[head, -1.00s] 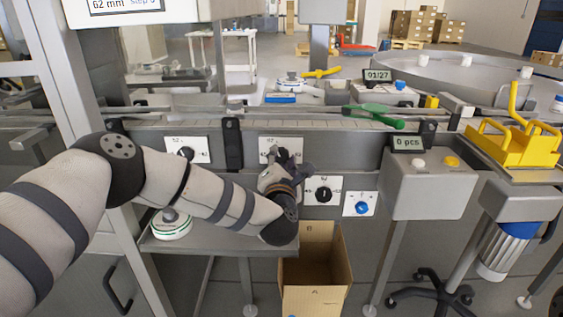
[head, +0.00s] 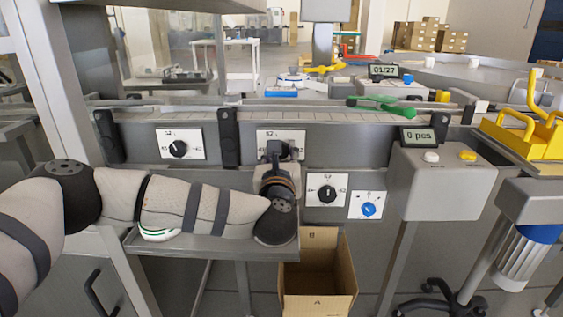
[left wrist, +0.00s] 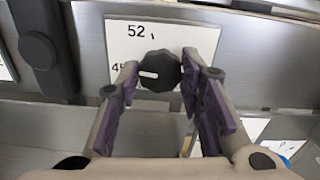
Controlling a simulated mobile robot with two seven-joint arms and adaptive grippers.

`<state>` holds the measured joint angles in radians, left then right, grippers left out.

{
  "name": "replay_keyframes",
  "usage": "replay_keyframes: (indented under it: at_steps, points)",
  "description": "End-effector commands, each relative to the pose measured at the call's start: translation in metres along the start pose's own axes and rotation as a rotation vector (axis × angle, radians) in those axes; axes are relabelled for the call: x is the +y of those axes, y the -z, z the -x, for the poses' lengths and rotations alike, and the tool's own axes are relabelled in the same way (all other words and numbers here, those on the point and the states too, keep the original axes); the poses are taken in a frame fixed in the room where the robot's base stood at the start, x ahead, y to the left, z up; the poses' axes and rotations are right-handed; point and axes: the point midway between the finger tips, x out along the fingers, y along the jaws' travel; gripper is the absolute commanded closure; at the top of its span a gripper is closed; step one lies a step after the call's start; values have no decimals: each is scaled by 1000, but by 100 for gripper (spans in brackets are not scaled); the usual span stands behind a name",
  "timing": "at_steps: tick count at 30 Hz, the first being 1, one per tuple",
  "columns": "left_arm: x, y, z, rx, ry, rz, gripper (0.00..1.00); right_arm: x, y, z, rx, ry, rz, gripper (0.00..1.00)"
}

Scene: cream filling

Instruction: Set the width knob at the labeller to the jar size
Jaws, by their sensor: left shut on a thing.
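A black knob (left wrist: 160,70) on a white dial plate (left wrist: 190,35) sits between my left gripper's (left wrist: 160,68) two fingertips in the left wrist view. The fingers are shut on its sides. Its white mark lies on the left half, toward a partly covered "45"; "52" is printed above. In the head view my left gripper (head: 277,152) covers most of this knob and part of its plate (head: 264,138). A similar knob (head: 178,149) on another plate is to the left. My right gripper is not in view.
Another black knob (head: 327,190) and a blue knob (head: 369,209) are lower right of my gripper. A grey box with a "0 pcs" display (head: 419,135) stands farther right. An open carton (head: 318,290) is below. A grey shelf (head: 215,246) lies under my forearm.

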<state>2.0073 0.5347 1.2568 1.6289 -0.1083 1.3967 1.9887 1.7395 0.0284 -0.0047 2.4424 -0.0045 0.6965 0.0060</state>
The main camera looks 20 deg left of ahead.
Motion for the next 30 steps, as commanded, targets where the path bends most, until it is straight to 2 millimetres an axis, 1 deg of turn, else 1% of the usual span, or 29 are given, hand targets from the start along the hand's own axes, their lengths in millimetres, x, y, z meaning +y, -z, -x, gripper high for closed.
replay_keyframes:
  at_steps: [1,3,12,21,30]
  points:
    - [0,5,0,2,1,37,94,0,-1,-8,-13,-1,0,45]
    - [0,4,0,1,1,92,94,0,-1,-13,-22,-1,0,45]
    - [0,2,0,-1,2,266,94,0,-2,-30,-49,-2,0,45]
    - [0,-1,0,-3,2,341,94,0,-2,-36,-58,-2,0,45]
    - [0,-2,0,-4,2,352,94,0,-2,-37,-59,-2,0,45]
